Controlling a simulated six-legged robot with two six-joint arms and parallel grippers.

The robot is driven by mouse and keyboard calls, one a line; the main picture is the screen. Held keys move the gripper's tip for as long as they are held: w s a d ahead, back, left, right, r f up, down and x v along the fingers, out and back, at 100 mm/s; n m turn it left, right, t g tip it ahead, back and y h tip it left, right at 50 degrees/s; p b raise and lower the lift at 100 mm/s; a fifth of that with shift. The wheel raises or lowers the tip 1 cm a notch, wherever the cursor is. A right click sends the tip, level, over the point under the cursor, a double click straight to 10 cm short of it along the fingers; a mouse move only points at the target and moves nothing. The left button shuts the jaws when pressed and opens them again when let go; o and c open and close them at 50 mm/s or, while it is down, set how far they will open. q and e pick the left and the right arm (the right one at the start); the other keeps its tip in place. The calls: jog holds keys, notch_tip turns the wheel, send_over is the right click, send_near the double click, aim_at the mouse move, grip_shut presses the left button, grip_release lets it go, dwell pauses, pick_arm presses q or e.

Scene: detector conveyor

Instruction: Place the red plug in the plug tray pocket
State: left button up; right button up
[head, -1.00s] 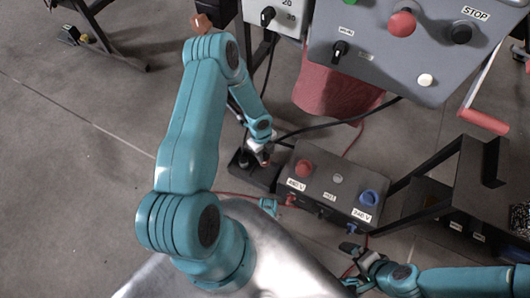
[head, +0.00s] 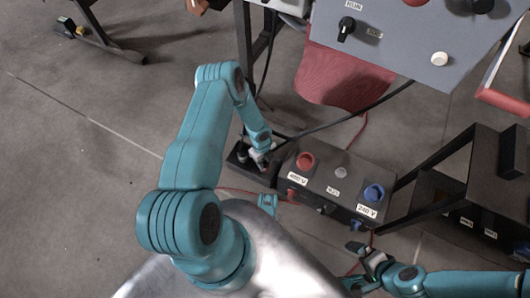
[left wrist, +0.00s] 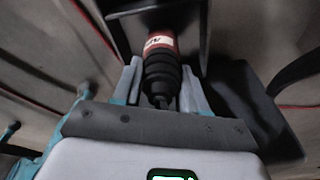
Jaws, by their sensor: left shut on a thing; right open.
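The red plug (left wrist: 160,42), with a black ribbed boot, is between the fingers of my left gripper (left wrist: 161,88) in the left wrist view. Its red end points into a dark pocket-like recess of the plug tray (left wrist: 199,30); I cannot tell whether it is seated. In the head view my left gripper (head: 263,160) is low over the right part of the black plug tray (head: 237,168), beside the box, and mostly hides the plug. A dark upright plug (head: 241,151) stands at the tray's left. My right gripper (head: 366,256) is open and empty at the lower right.
A dark box (head: 325,182) with a red socket (head: 305,161) and a blue socket (head: 373,193) stands right of the tray. A black cable (head: 340,121) runs above it. A grey control panel (head: 395,45) and red bin (head: 340,75) are behind.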

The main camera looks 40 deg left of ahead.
pick_arm(q)
jog(key=shift+f+b, duration=0.25)
jog(key=shift+b, duration=0.05)
jog(key=o, duration=1.1)
jog(key=shift+r, duration=0.1)
jog(key=shift+o, duration=0.2)
